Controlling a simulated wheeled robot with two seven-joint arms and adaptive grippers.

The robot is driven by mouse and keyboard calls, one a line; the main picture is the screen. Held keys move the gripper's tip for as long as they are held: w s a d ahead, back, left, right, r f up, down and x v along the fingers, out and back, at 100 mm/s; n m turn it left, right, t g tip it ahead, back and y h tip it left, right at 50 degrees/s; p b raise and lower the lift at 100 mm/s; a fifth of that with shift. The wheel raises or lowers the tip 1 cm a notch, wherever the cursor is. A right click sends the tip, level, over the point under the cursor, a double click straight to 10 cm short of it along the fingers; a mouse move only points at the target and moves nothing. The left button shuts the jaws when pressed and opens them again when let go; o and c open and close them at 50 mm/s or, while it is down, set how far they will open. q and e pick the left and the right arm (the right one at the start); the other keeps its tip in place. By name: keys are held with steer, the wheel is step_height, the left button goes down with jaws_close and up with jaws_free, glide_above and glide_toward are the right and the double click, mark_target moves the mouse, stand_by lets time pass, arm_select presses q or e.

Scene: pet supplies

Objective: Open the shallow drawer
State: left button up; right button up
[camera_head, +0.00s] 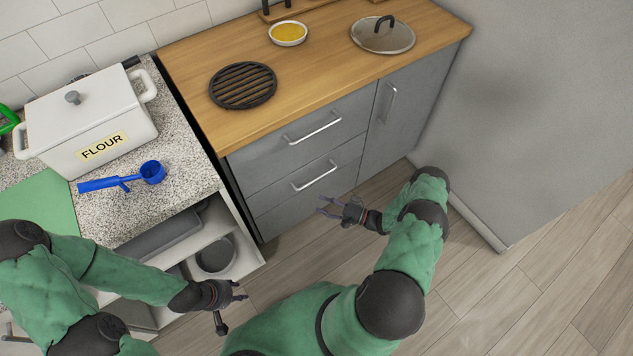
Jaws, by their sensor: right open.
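A grey cabinet under the wooden worktop has two stacked drawers: an upper drawer (262,156) with a silver bar handle (313,132), and a lower drawer (270,198) with a similar handle (315,176). Both look shut. My left gripper (240,292) is low at the left, in front of an open white shelf unit. Its fingers are small and partly unclear, and I see nothing held.
The open unit (250,262) holds a grey round pot (214,256). A flour box (92,125) and blue scoop (122,178) stand on the granite counter. A tall cabinet door (392,115) and grey wall (510,125) are at right.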

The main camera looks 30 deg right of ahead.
mark_target(317, 180)
steer(key=d+t+h, duration=0.3)
steer(key=d, duration=0.3)
steer(key=shift+m, duration=0.3)
steer(key=b+x, duration=0.1)
steer(key=x, duration=0.2)
steer(key=b+x, duration=0.1)
steer(key=x, duration=0.3)
steer(key=r+x, duration=0.1)
steer(key=x, duration=0.2)
steer(key=shift+w+b, duration=0.15)
steer(key=shift+b, duration=0.25)
jaws_close()
